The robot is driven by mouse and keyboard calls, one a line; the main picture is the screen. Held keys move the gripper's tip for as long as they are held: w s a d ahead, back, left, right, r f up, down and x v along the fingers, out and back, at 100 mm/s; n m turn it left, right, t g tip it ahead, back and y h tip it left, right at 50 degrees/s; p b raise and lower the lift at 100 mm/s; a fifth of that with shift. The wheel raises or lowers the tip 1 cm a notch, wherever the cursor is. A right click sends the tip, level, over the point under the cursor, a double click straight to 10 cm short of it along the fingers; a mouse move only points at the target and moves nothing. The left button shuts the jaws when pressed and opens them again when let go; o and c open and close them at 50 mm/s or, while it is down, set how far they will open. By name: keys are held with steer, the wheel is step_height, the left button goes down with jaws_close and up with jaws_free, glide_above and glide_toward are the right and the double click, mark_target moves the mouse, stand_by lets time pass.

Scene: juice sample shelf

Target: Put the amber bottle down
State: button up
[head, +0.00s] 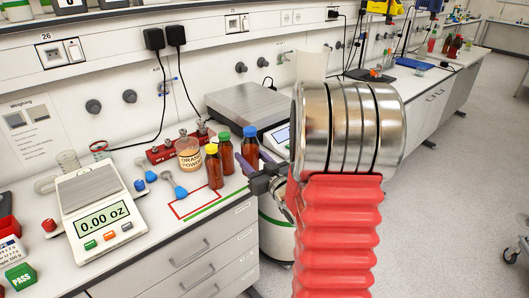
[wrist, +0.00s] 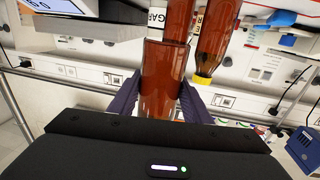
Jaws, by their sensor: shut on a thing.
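The amber bottle with a blue cap (head: 250,147) is between the purple fingers of my gripper (head: 257,163), at the right of the bottle group in the head view. In the wrist view my gripper (wrist: 160,90) is shut on this bottle (wrist: 158,75), with one finger on each side. It looks upright in the head view. Its base is partly hidden by a finger, and I cannot tell whether it touches the counter. Two other amber bottles stand to its left, one with a green cap (head: 225,155) and one with a yellow cap (head: 213,170).
A red-and-green outlined area (head: 181,213) lies on the counter near the front edge. A jar of orange powder (head: 188,155) and blue-ended tools (head: 180,191) stand or lie left of the bottles. A balance (head: 98,205) is further left. A grey-topped device (head: 248,103) is behind.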

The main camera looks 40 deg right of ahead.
steer(key=w+a+f, duration=0.2)
steer(key=a, duration=0.7)
steer(key=w+a+f+n+y, duration=0.1)
steer(key=w+a+f, duration=0.1)
steer(key=a, duration=0.7)
steer(key=w+a+f+y, duration=0.1)
steer(key=a+f, duration=0.1)
steer(key=a, duration=0.7)
steer(key=shift+w+a+f, duration=0.25)
steer(key=shift+w+a, duration=0.15)
